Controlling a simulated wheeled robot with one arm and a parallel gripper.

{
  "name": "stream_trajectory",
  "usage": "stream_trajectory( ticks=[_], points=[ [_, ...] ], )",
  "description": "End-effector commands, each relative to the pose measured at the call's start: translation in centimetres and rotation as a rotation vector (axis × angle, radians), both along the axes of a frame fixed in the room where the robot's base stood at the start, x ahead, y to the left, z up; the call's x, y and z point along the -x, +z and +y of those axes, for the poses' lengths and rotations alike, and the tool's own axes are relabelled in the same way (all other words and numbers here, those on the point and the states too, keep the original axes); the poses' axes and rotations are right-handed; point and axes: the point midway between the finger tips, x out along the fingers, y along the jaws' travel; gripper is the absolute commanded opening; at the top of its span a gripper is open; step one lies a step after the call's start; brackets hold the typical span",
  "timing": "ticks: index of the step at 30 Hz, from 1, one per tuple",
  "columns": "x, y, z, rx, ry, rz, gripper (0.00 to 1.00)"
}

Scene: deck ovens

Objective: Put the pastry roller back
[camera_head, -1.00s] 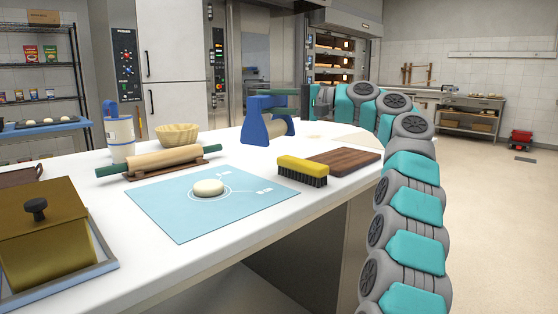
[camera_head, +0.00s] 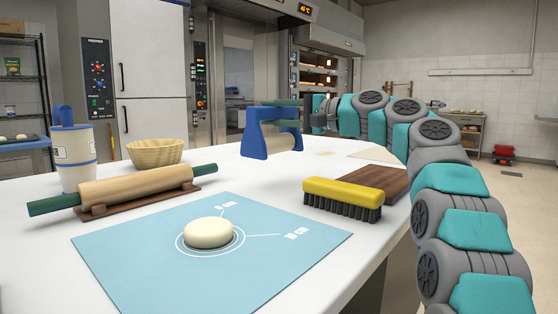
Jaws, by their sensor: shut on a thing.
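My gripper (camera_head: 308,114) reaches in from the right and is shut on the roller's far side; the fingertips are partly hidden, so the exact hold is unclear. I cannot tell whether the roller's frame touches the counter or hangs just above it.
A rolling pin (camera_head: 134,187) lies on a wooden rest, with a blue-and-white container (camera_head: 74,151) and wicker bowl (camera_head: 156,153) behind. In front are a blue mat (camera_head: 130,250) with dough (camera_head: 209,232), a yellow brush (camera_head: 342,194) and a brown board (camera_head: 376,181).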

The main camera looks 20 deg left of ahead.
Motion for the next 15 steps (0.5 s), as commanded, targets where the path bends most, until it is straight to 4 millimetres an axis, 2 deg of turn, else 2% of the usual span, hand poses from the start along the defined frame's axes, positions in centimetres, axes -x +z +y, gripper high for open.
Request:
stream_trajectory(
  ticks=[1, 6, 15],
  points=[
    [0.1, -0.9, -0.1, -0.002, 0.000, 0.002, 0.00],
    [0.1, -2.7, -0.1, -0.003, -0.001, 0.000, 0.00],
    [0.1, -4.5, -0.1, -0.003, -0.001, -0.001, 0.00]
  ],
)
